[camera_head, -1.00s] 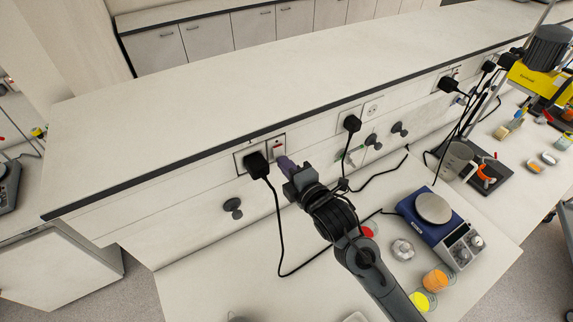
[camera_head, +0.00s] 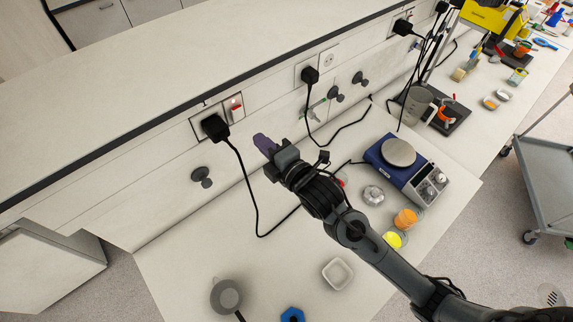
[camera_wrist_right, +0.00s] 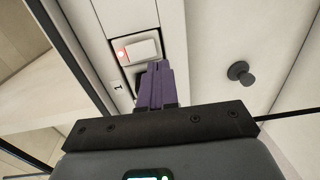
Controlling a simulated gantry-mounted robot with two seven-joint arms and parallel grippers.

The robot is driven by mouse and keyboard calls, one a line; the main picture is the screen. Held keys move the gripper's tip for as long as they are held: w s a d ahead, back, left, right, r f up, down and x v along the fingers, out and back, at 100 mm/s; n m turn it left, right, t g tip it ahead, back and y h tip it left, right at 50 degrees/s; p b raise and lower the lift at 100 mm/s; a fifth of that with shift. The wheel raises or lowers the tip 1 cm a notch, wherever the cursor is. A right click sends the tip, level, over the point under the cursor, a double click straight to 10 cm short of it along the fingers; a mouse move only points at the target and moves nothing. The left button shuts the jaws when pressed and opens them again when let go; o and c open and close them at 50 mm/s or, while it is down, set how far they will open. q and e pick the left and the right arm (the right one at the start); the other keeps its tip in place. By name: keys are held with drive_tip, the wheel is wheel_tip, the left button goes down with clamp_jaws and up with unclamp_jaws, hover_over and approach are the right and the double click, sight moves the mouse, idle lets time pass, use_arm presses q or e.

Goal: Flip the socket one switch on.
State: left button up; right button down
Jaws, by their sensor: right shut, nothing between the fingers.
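The socket one switch (camera_head: 234,108) is a small wall plate with a white rocker and a red mark, right of a socket with a black plug (camera_head: 214,126). In the right wrist view, the white rocker (camera_wrist_right: 144,49) has a glowing red light at its left end, and a "1" label (camera_wrist_right: 117,87) is near it. My right gripper (camera_head: 262,141) has purple fingers, shut and empty. It points at the panel, below and right of the switch, apart from it in the head view. In the wrist view its fingertips (camera_wrist_right: 158,64) overlap the rocker's lower edge. My left gripper is not in view.
A black cable hangs from the plug onto the bench, left of my right arm. Grey knobs (camera_head: 202,177) stick out of the panel. A blue scale (camera_head: 410,170), orange jar (camera_head: 405,219) and yellow jar (camera_head: 396,240) stand to the right. A white dish (camera_head: 338,273) is in front.

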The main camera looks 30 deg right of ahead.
drive_tip(key=s+d+f+b, duration=0.1)
drive_tip(key=s, duration=0.6)
drive_tip(key=shift+d+b, duration=0.2)
drive_tip(key=shift+b, duration=0.2)
drive_tip(key=shift+f, duration=0.1)
